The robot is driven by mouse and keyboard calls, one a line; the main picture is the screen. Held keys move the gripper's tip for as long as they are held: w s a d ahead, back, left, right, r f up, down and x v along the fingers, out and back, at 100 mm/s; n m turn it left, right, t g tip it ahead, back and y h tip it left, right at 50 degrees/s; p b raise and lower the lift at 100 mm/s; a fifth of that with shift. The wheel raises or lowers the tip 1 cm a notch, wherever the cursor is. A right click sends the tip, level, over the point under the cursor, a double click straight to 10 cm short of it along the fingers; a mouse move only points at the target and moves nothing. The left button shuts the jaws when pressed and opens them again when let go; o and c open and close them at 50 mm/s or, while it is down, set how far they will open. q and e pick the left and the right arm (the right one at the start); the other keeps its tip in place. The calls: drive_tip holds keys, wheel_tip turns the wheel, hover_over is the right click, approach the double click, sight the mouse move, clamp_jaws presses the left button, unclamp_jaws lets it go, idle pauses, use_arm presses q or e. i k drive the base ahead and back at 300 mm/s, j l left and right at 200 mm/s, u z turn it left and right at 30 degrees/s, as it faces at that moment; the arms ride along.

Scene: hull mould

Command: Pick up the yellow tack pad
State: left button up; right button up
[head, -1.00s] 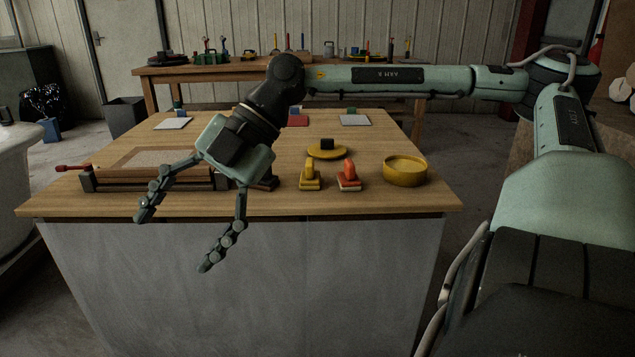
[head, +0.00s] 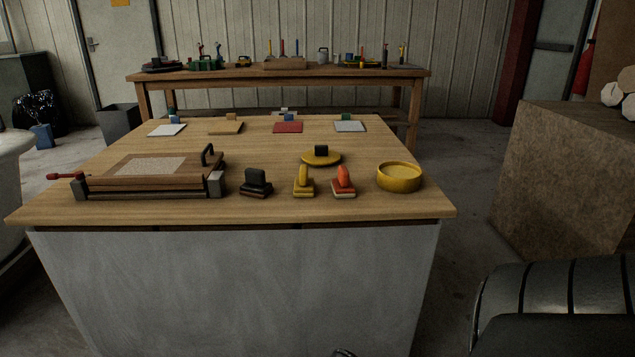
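Several yellow things are on the wooden workbench (head: 130,212). A small yellow block pad with an upright yellow handle (head: 303,183) stands near the front edge, between a black-handled block (head: 256,183) and an orange-handled one (head: 343,182). A flat round yellow disc with a black knob (head: 321,157) lies behind them. I cannot tell for sure which of these two is the tack pad. Neither gripper shows clearly. A small dark part peeks in at the bottom edge, too little to identify.
A yellow round tub (head: 400,178) stands at the right. A wooden mould frame with a red-handled clamp (head: 150,174) fills the left front. Several flat coloured boards, including a red one (head: 288,127), lie at the back. A second bench (head: 280,73) stands behind.

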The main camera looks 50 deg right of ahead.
sight(304, 187)
drive_tip(key=z, duration=0.5)
drive_tip(key=i+l+z, duration=0.1)
drive_tip(key=z, duration=0.4)
drive_tip(key=i+z, duration=0.1)
drive_tip(key=z, duration=0.4)
drive_tip(key=i, duration=0.4)
drive_tip(key=i+j, duration=0.15)
drive_tip(key=i, duration=0.25)
drive_tip(key=z, duration=0.05)
